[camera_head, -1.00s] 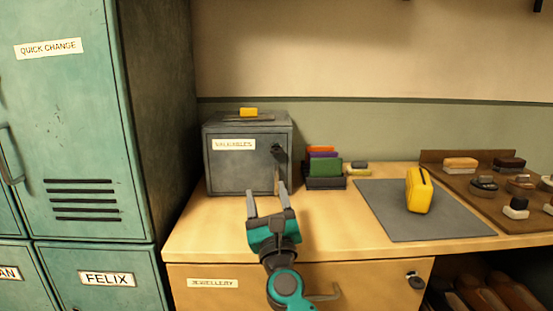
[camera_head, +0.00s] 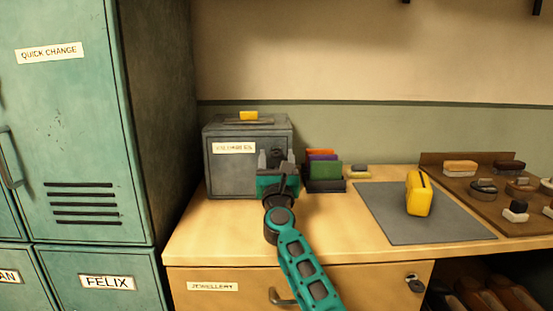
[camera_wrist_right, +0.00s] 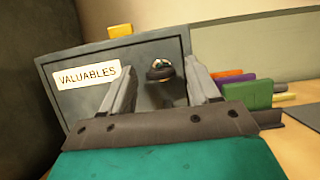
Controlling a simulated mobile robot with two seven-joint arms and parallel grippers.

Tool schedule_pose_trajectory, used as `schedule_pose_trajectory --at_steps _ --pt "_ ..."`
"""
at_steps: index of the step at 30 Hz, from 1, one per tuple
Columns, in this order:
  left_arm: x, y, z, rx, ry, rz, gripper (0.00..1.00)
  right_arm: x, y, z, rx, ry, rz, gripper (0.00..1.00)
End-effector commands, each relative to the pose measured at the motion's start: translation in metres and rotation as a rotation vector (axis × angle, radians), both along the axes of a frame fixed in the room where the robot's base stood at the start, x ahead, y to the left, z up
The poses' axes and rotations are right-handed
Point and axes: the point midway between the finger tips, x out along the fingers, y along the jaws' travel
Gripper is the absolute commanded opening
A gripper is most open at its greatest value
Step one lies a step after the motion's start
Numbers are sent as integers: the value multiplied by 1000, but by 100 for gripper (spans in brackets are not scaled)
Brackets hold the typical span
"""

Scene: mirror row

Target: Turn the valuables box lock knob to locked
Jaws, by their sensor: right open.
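The valuables box (camera_head: 232,178) is a grey metal box on the left end of the wooden counter, with a "VALUABLES" label that reads clearly in the right wrist view. Its dark round lock knob (camera_wrist_right: 159,72) is on the right part of the front face, with a small metallic piece at its upper right. My right gripper (camera_head: 277,158) is open in front of the box. In the right wrist view its two fingers stand left and right of the knob; I cannot tell whether either touches it. The gripper partly hides the knob in the head view. My left gripper is not in view.
A yellow block (camera_head: 249,115) lies on the box top. A rack of coloured items (camera_head: 324,170) stands close on the right. Further right are a grey mat (camera_head: 385,225) with a yellow object (camera_head: 419,193) and a brown brush tray (camera_head: 450,183). Green lockers (camera_head: 75,130) stand left.

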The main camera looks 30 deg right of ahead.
Motion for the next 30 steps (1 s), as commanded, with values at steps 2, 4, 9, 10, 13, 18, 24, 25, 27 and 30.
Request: schedule_pose_trajectory --at_steps 2,4,9,10,13,18,24,25,27,30 --pt "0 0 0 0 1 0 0 4 -3 2 -1 -1 0 61" --pt "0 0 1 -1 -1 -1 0 5 -4 3 0 0 0 61" --pt "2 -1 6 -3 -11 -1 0 6 -4 3 0 0 0 61" --pt "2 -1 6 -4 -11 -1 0 6 -4 3 0 0 0 61" --pt "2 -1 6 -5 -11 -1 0 6 -4 3 0 0 0 57" --pt "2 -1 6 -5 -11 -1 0 6 -4 3 0 0 0 41" --pt "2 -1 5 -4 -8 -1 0 6 -4 3 0 0 0 21" --pt "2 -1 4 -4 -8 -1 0 6 -4 3 0 0 0 18" --pt "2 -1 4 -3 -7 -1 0 6 -4 3 0 0 0 12" --pt "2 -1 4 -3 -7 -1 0 6 -4 3 0 0 0 5"
